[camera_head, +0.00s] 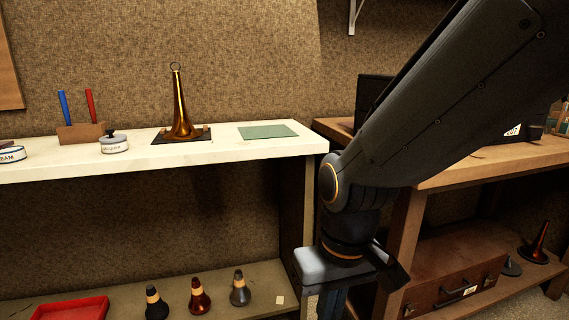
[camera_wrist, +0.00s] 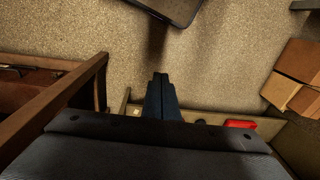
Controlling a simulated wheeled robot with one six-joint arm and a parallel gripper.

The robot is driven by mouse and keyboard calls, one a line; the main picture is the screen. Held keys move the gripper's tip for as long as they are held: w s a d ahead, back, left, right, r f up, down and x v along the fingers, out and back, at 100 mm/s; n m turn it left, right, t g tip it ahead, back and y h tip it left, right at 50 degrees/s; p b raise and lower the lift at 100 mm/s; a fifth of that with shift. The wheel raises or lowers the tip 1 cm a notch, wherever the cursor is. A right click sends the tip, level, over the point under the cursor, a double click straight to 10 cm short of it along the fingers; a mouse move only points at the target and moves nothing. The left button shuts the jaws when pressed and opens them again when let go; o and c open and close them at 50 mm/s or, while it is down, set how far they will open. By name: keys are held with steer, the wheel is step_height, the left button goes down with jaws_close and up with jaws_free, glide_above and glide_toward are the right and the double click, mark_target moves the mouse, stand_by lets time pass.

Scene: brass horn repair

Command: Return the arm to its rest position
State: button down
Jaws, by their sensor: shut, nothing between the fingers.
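My gripper (camera_head: 332,304) hangs pointing down at the bottom of the head view, cut off by the frame edge. It is in front of the gap between the white shelf unit and the wooden bench. My dark arm reaches down to it from the upper right. In the wrist view, my gripper (camera_wrist: 160,78) has its dark fingers together with nothing between them. The floor shows beyond the fingertips.
The white shelf (camera_head: 50,168) bears a brass horn bell (camera_head: 180,115) and a green mat (camera_head: 268,131). Several mutes and a red tray (camera_head: 72,309) are below. The wooden bench (camera_head: 455,176) stands right, above a brown case (camera_head: 455,286). Cardboard boxes (camera_wrist: 294,78) lie on the floor.

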steer(key=s+d+r+m+h+p, duration=0.1)
steer(key=s+d+r+m+p, duration=0.1)
steer(key=d+r+p, duration=1)
step_height(320, 180, up, 4)
steer(key=m+p, duration=0.1)
steer(key=p, duration=0.6)
steer(key=shift+s+d+f+m, duration=0.15)
steer(key=shift+s+d+m, duration=0.05)
steer(key=shift+m, duration=0.1)
